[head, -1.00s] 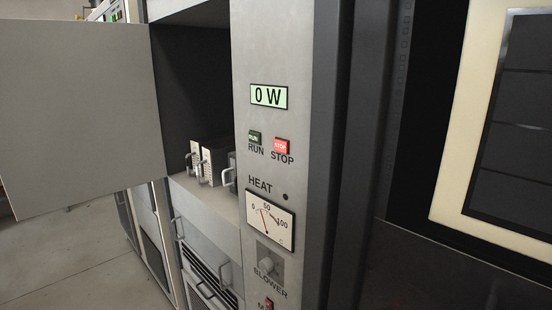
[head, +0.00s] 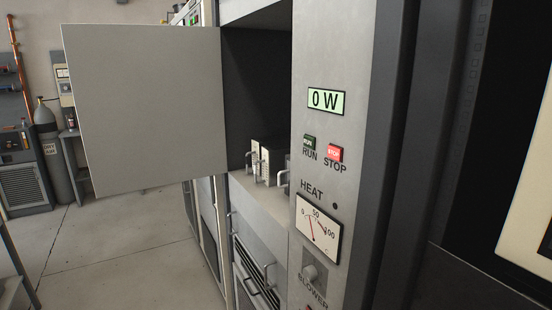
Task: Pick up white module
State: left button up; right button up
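Several white modules (head: 265,163) with metal handles stand upright side by side on the shelf inside the open rack compartment, in the middle of the head view. Part of the row at the right is hidden behind the front panel with the 0 W display. I cannot tell which one is meant by the white module. Neither of my grippers is in view.
The compartment's grey door (head: 150,110) stands open to the left. The control panel (head: 335,120) with RUN and STOP buttons rises right of the opening. The concrete floor (head: 120,250) at lower left is clear. A gas cylinder (head: 52,150) stands at far left.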

aim_at(273, 161)
jog(key=u, duration=0.65)
jog(key=i, duration=0.9)
jog(key=u, duration=0.5)
jog(key=i, duration=0.75)
jog(key=z, duration=0.25)
